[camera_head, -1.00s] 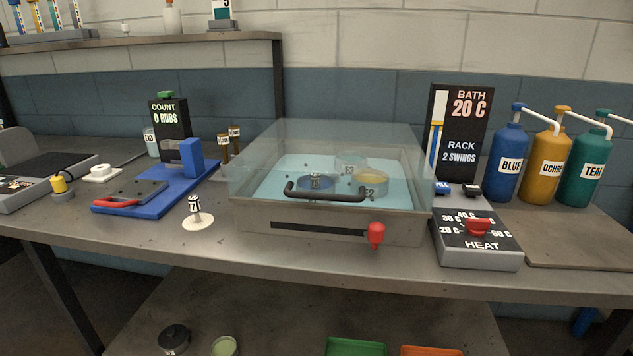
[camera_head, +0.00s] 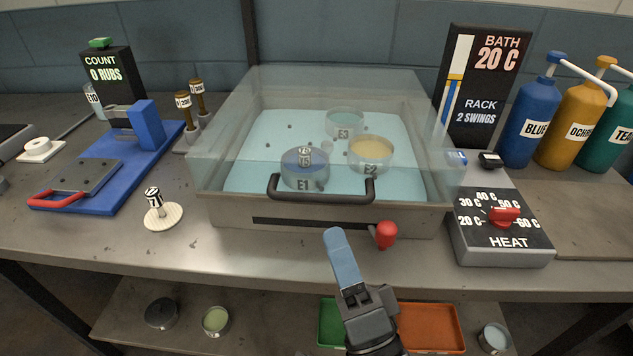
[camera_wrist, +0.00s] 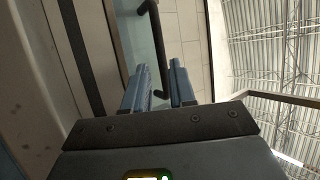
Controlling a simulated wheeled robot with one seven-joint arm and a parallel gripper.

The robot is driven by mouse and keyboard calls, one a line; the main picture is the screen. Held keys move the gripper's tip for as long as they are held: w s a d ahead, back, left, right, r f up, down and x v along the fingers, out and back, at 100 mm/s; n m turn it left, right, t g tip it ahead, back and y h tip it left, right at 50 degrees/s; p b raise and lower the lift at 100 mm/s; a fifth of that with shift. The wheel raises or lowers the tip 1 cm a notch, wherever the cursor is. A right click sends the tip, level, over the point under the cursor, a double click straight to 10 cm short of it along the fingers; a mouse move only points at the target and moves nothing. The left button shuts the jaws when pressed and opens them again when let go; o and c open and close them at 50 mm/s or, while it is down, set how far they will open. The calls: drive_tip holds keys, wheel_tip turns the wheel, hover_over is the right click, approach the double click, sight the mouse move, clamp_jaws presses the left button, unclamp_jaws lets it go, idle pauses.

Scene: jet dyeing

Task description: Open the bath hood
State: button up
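The bath hood (camera_head: 225,130) is a clear box-like cover lying down over the bath (camera_head: 340,220). Its dark bar handle (camera_head: 322,196) runs along the front, and it also shows in the wrist view (camera_wrist: 154,28). My gripper (camera_head: 335,236) is below and in front of the handle's right half, apart from it in the head view. In the wrist view my gripper (camera_wrist: 159,66) has two blue fingers with a gap between them and nothing held. The handle lies ahead of that gap. Only one finger shows clearly in the head view.
A red knob (camera_head: 385,234) sits on the bath front, right of my gripper. The heat box (camera_head: 505,225) and dye bottles stand to the right. Beakers E1 (camera_head: 304,170), E2 (camera_head: 370,155) and E3 (camera_head: 345,122) are under the hood. A small stamp (camera_head: 155,205) stands left.

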sight(319, 195)
drive_tip(key=p+x, duration=0.1)
drive_tip(key=x, duration=0.6)
drive_tip(key=shift+w+r+p, duration=0.15)
drive_tip(key=shift+w+p, duration=0.05)
drive_tip(key=shift+p, duration=0.2)
clamp_jaws()
